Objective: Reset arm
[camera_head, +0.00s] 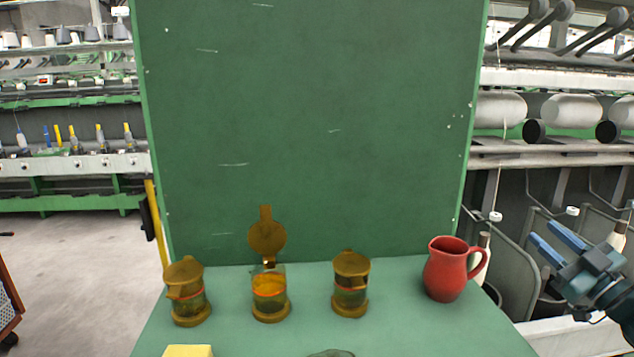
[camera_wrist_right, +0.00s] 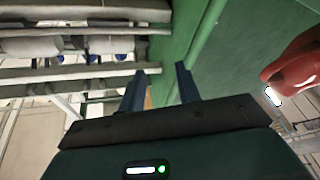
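My right gripper (camera_head: 559,243) is at the right edge of the head view, off the right side of the table. Its two blue fingers are apart with nothing between them. In the right wrist view the gripper (camera_wrist_right: 160,80) also shows open and empty. My left gripper does not show in either view. A red pitcher (camera_head: 447,272) stands upright at the table's right side, to the left of the right gripper and apart from it. Part of the red pitcher shows in the right wrist view (camera_wrist_right: 294,64) at the right edge.
Three lidded jars stand on the green table (camera_head: 225,338): left (camera_head: 186,297) and right (camera_head: 350,290) shut, middle (camera_head: 270,295) with its lid raised. A yellow block (camera_head: 188,351) and a dark object (camera_head: 331,353) lie at the front. A green panel (camera_head: 310,130) rises behind.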

